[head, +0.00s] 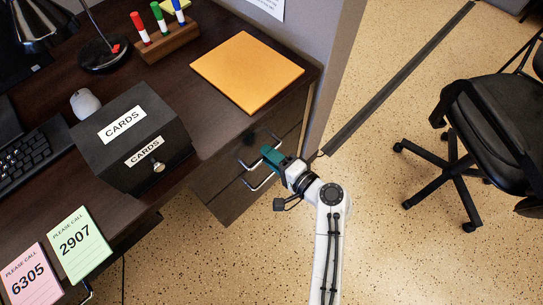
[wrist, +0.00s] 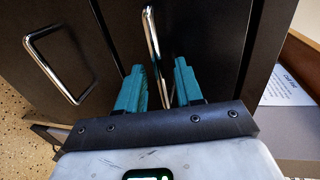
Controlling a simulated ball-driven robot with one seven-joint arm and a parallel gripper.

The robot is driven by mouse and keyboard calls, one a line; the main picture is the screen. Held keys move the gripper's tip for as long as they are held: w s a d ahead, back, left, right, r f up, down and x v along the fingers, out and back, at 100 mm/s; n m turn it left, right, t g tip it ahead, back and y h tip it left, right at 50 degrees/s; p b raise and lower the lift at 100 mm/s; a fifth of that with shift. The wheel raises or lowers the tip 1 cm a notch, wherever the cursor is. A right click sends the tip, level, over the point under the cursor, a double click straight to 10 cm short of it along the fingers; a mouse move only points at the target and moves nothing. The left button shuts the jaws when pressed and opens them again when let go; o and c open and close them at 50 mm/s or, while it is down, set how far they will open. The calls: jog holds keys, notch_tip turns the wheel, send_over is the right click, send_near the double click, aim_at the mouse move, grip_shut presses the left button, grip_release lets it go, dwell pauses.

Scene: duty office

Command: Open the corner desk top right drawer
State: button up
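The corner desk's right drawer stack (head: 235,185) stands under the right end of the dark desk top. The upper drawer's metal handle (head: 276,135) shows partly in the head view, with my gripper (head: 268,154) in front of it. In the wrist view this handle (wrist: 152,45) runs between the two teal fingers of my gripper (wrist: 160,80). The fingers are apart, with a gap showing, and do not look closed on the bar. The lower drawer's handle (wrist: 57,65) is at the left of the wrist view. The drawer fronts look closed.
On the desk are an orange folder (head: 247,72), a black cards box (head: 132,138), a marker stand (head: 167,40) and a mouse (head: 85,104). A grey partition (head: 335,70) borders the desk's right end. A black office chair (head: 490,125) stands right.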

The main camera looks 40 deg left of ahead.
grip_shut()
dwell(1.4)
